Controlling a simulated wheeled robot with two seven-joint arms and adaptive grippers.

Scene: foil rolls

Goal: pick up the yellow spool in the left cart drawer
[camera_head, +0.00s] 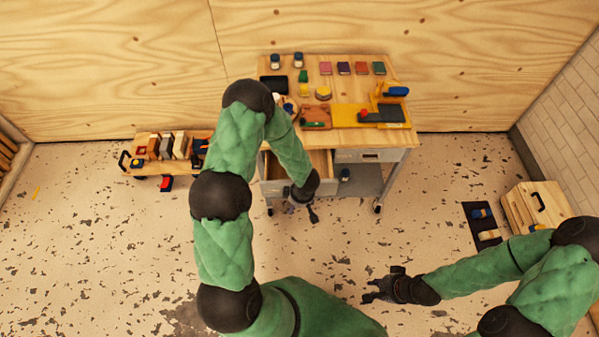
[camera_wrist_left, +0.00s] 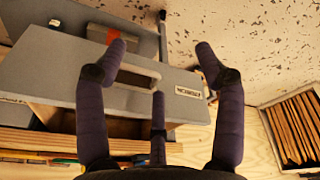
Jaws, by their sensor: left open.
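The cart's left drawer (camera_head: 319,160) is pulled out, and a strip of its bare wooden inside shows in the head view. I see no yellow spool in that strip; my left arm hides part of the drawer. My left gripper (camera_head: 303,208) is open and empty, just in front of the drawer. In the left wrist view my left gripper (camera_wrist_left: 160,72) has its fingers spread before the grey drawer front (camera_wrist_left: 70,70) and its handle (camera_wrist_left: 140,72). I cannot tell whether they touch. My right gripper (camera_head: 378,289) is low over the floor, too small to read.
The cart top (camera_head: 345,137) carries coloured blocks, a yellow tray (camera_head: 352,112) and a round yellow-rimmed item (camera_head: 323,93). A low wooden bench (camera_head: 140,147) stands left. A wooden box (camera_head: 537,207) and dark mat (camera_head: 478,222) lie right. Floor before the cart is clear.

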